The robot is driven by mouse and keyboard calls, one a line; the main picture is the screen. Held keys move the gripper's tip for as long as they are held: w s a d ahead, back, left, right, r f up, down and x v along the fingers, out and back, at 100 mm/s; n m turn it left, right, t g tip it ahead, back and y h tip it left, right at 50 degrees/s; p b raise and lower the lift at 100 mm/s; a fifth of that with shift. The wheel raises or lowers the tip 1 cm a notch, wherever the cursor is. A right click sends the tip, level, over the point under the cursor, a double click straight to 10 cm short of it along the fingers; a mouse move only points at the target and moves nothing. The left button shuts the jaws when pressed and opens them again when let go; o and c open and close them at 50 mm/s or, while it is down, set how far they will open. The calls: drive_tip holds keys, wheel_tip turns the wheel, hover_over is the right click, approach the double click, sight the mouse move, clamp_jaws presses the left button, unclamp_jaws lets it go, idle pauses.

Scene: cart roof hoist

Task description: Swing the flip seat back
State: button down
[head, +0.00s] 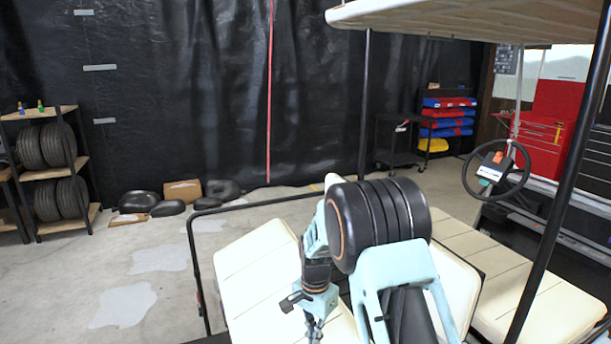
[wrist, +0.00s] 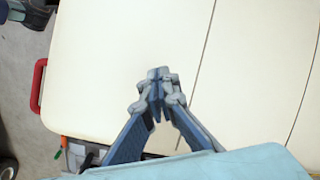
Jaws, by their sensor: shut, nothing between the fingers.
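The flip seat shows as a cream padded panel (head: 255,270) at the lower middle of the head view, partly hidden behind my arm. In the wrist view a cream cushion with dark seams (wrist: 240,60) fills most of the picture. A red handle (wrist: 38,85) sticks out at its left edge. My gripper (head: 314,332) is low in front of the panel in the head view. In the wrist view my gripper (wrist: 160,75) has its fingertips together over the cushion, with nothing between them. I cannot tell whether the tips touch it.
A thin black rail (head: 195,260) bends around the seat's left side. The cart's roof (head: 470,18) and a dark post (head: 560,190) stand at the right, with a steering wheel (head: 496,168) beyond. A tire rack (head: 60,165) stands far left. The concrete floor at left is mostly clear.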

drive_tip(key=shift+s+a+f+b, duration=0.1)
drive_tip(key=shift+f+b, duration=3.7)
drive_tip(key=shift+f, duration=1.7)
drive_tip(key=shift+r+p, duration=2.45)
drive_tip(key=shift+r, duration=1.75)
